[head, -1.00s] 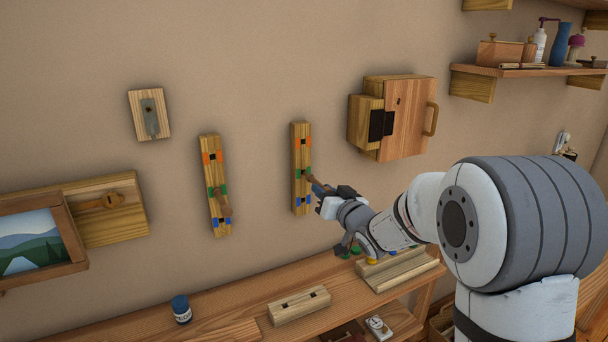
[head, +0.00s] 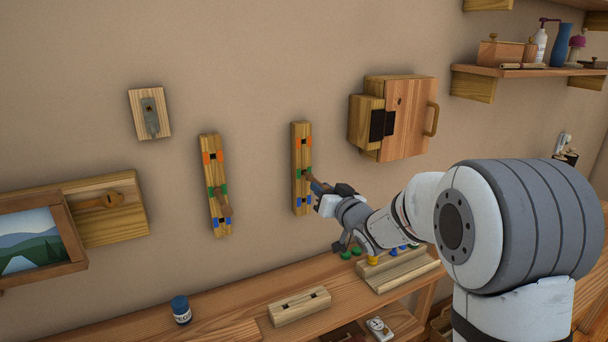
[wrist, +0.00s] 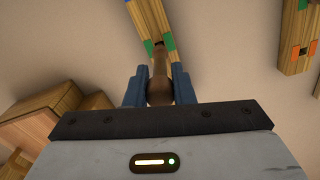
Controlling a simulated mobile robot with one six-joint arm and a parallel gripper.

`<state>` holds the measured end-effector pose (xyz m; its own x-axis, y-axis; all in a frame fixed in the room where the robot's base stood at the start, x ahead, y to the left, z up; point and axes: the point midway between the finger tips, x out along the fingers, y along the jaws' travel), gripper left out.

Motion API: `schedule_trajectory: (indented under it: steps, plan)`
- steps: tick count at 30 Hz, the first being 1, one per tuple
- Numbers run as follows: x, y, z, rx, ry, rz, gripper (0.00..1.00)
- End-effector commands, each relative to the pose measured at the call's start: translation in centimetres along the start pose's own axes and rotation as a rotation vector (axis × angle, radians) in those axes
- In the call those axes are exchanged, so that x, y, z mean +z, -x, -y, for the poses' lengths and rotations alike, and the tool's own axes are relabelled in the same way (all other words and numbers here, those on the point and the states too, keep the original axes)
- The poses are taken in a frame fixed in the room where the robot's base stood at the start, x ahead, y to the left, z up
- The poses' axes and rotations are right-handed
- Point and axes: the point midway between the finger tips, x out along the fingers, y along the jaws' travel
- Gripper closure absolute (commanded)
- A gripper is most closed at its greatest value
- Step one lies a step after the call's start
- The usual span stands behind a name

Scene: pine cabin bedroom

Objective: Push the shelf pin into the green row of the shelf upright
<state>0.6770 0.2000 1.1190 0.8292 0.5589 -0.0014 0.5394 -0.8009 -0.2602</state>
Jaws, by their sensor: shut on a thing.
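The shelf upright (head: 302,147) at the right of the pair is a pale wooden strip on the wall with orange, green and blue marks beside dark holes. My gripper (head: 322,190) is at its lower half, shut on the brown shelf pin (head: 313,182). In the wrist view the blue fingers of my gripper (wrist: 160,88) clasp the pin (wrist: 159,65) from both sides. The pin's tip is at the hole between the green marks of the upright (wrist: 150,15). I cannot tell how deep the tip is.
The left upright (head: 209,147) has a brown pin (head: 225,205) at its green row. A wooden cabinet (head: 410,120) hangs to the right. A slotted wooden block (head: 300,308) and a blue jar (head: 181,309) stand on the bench below. Bare wall lies between the uprights.

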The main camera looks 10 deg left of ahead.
Motion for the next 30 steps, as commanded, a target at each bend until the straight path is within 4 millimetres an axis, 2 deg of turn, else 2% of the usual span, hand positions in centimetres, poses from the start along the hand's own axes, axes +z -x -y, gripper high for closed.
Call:
schedule_trajectory:
  steps: [30]
  plan:
    - [0.02,-0.82,-0.04,0.000,0.000,0.000,0.98]
